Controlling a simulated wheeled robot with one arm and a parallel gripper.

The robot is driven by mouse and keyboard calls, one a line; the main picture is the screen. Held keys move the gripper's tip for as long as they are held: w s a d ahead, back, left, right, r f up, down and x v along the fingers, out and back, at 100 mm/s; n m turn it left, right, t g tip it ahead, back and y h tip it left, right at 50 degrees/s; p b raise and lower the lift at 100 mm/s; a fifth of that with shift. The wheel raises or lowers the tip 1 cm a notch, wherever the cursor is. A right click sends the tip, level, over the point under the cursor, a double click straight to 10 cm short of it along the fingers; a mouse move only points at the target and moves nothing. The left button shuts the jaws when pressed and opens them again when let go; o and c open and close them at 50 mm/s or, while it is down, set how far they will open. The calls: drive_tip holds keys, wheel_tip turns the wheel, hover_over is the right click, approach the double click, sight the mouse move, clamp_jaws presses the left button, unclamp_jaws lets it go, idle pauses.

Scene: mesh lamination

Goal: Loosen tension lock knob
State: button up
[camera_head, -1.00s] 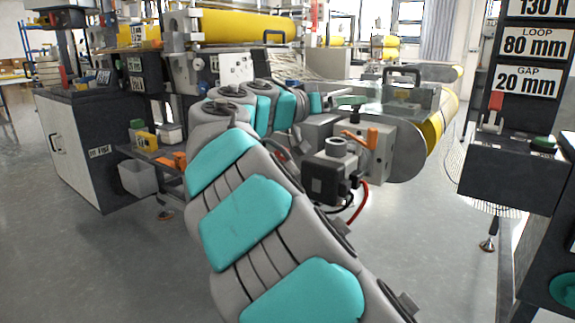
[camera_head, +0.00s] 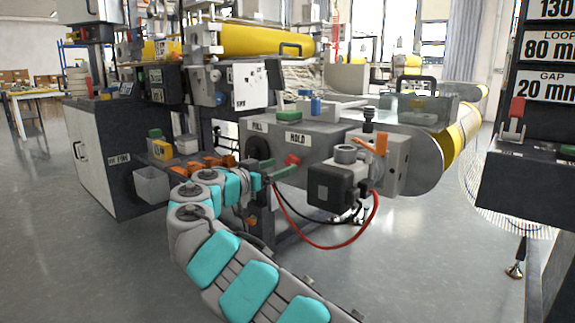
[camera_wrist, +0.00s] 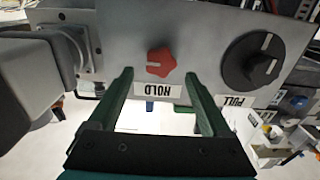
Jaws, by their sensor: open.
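A red star-shaped knob (camera_wrist: 160,62) sits on a grey panel (camera_wrist: 195,25), above an upside-down HOLD label (camera_wrist: 158,91) in the wrist view. No tag in view names the tension lock knob. My gripper (camera_wrist: 159,76) is open, its green fingertips either side of the red knob's lower edge; contact cannot be told. A black dial (camera_wrist: 253,60) with a pale mark is to the right, by a PULL label. In the head view the red knob (camera_head: 292,160) shows beside my gripper (camera_head: 283,168), at the panel's front.
A motor block (camera_head: 335,187) with an orange lever (camera_head: 371,144) and a looping red cable (camera_head: 330,246) is right of the gripper. A yellow roll (camera_head: 262,41) is behind. A dark stand (camera_head: 530,180) is at right. The floor in front is open.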

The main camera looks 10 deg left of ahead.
sight(290, 163)
drive_tip(key=shift+x, duration=1.75)
clamp_jaws()
